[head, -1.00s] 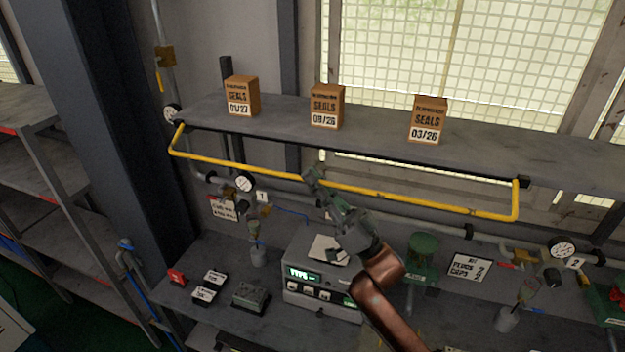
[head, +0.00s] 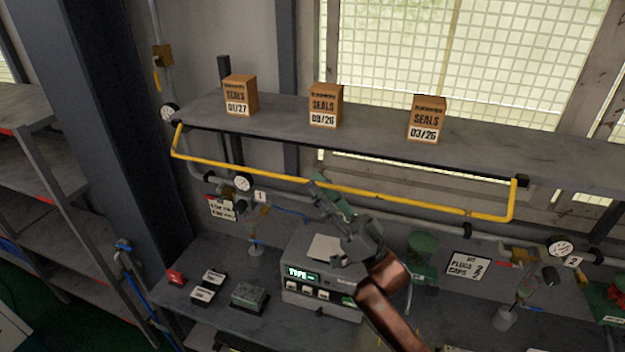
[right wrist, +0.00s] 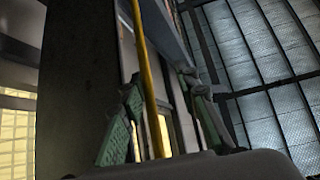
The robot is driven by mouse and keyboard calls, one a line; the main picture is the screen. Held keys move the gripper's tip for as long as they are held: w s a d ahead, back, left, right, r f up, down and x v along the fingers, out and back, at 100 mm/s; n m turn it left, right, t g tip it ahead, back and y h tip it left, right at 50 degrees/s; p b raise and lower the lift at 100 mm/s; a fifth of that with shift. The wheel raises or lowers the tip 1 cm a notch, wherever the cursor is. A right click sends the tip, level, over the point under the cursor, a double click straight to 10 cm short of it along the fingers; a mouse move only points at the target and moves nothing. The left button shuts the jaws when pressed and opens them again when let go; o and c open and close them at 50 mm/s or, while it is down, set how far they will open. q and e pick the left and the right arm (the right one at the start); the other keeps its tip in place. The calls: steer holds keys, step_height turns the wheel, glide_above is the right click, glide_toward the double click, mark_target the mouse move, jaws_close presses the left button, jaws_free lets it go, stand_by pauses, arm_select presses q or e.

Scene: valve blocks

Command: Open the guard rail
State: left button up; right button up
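The guard rail is a yellow bar (head: 400,200) bent at both ends. It hangs along the front of the grey shelf, below the shelf's edge. My right gripper (head: 319,187) is at the middle of the rail in the head view. In the right wrist view the green-padded fingers of the right gripper (right wrist: 165,125) stand apart, with the yellow rail (right wrist: 147,75) running between them. A gap shows between the rail and the pads there. My left gripper is not in view.
Three seal boxes, left (head: 240,95), middle (head: 325,105) and right (head: 427,119), stand on the shelf (head: 375,128) behind the rail. Below are pipes with gauges (head: 242,183), a grey instrument box (head: 320,280) and a bench (head: 210,325) with small items.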

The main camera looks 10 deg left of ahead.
steer(key=v, duration=1)
steer(key=shift+r, duration=0.2)
steer(key=shift+d, duration=0.1)
